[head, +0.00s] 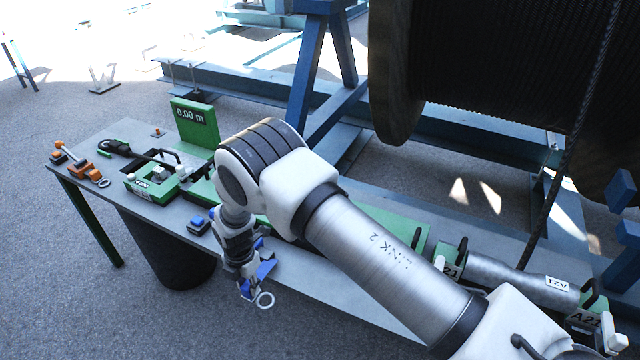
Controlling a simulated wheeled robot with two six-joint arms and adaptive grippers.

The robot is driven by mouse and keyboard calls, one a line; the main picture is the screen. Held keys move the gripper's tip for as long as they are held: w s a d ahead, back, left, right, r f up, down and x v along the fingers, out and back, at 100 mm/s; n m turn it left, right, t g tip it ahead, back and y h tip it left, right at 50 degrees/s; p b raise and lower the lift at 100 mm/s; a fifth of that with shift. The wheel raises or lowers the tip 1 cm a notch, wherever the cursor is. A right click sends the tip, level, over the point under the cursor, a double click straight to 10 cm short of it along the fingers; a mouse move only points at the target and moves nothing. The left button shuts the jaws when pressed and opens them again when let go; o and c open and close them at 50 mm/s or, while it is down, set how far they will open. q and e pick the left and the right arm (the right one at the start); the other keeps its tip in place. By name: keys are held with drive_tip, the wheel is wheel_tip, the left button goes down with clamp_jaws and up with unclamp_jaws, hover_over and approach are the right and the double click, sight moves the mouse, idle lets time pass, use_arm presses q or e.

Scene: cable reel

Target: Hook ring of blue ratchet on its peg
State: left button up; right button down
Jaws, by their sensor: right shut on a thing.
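My right gripper (246,272) hangs in front of the bench's near edge, pointing down, and is shut on the blue ratchet (264,270). Blue parts show on both sides of the gripper. The ratchet's pale ring (265,300) is at its lower end, beyond the bench edge and apart from everything else. A small blue block (199,224) sits on the bench to the left of the gripper. I cannot make out the blue ratchet's peg; my right arm covers part of the bench. My left gripper is not in view.
The grey bench (100,205) holds an orange ratchet (84,171) with a ring (103,183), a green device (155,185) and a green display (194,125) reading 0.00 m. A large cable reel (470,60) stands behind. A metal tube (520,282) lies at right.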

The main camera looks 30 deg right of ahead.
wheel_tip(320, 180, up, 5)
drive_tip(key=p, duration=0.4)
drive_tip(key=shift+r, duration=2.6)
